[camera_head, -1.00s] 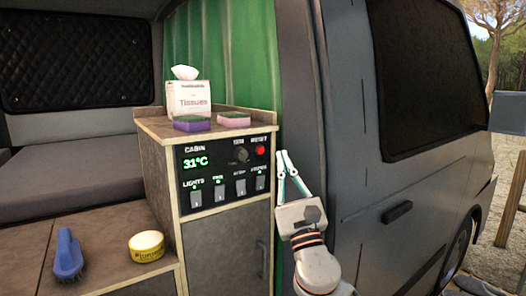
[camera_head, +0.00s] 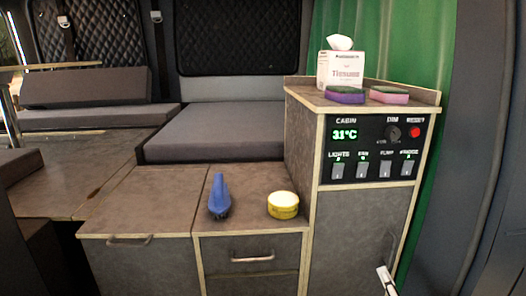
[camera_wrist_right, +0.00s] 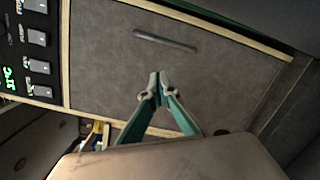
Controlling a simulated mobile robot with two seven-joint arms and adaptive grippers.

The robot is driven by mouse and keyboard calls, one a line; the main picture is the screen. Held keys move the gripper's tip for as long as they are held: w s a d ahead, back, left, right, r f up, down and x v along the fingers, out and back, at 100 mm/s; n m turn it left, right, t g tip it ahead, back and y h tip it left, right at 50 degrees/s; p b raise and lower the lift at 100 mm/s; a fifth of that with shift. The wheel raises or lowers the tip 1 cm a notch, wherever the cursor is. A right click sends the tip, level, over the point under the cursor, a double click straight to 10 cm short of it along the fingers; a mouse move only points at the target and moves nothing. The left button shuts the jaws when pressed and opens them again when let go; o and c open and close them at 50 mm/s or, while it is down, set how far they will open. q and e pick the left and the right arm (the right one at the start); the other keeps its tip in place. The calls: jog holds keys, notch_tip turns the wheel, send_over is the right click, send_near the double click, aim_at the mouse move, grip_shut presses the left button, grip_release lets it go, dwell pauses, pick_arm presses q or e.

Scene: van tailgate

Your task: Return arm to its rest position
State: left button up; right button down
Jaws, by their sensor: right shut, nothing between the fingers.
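My right gripper (camera_head: 387,280) shows only by its fingertips at the bottom edge of the head view, low in front of the cabinet door. In the right wrist view its two green fingers (camera_wrist_right: 158,88) come together at the tips, with nothing between them. Behind them is the brown cabinet door (camera_wrist_right: 200,75) with a dark slot handle (camera_wrist_right: 165,41). The control panel (camera_head: 374,147) reads 31°C and has a row of switches and a red button; its edge also shows in the right wrist view (camera_wrist_right: 28,45). My left gripper is not in view.
A tissue box (camera_head: 341,70), a purple sponge (camera_head: 345,95) and a pink sponge (camera_head: 389,95) are on the cabinet top. A blue brush (camera_head: 219,196) and a yellow tin (camera_head: 283,205) sit on the lower counter (camera_head: 150,196). A grey cushion (camera_head: 214,133) lies behind.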

jog(key=s+a+f+m+g+y, duration=0.2)
jog(key=s+a+f+m, duration=0.3)
jog(key=s+f+m, duration=0.4)
jog(key=s+a+f+m+g+y, duration=0.1)
jog(key=s+a+f+m+g, duration=0.4)
jog(key=s+f+m, duration=0.4)
jog(key=s+a+f, duration=0.1)
jog(key=s+f, duration=0.3)
jog(key=f, duration=0.5)
jog(key=shift+s+m+y, duration=0.3)
jog(key=shift+m+y, duration=0.1)
jog(key=shift+f, duration=0.1)
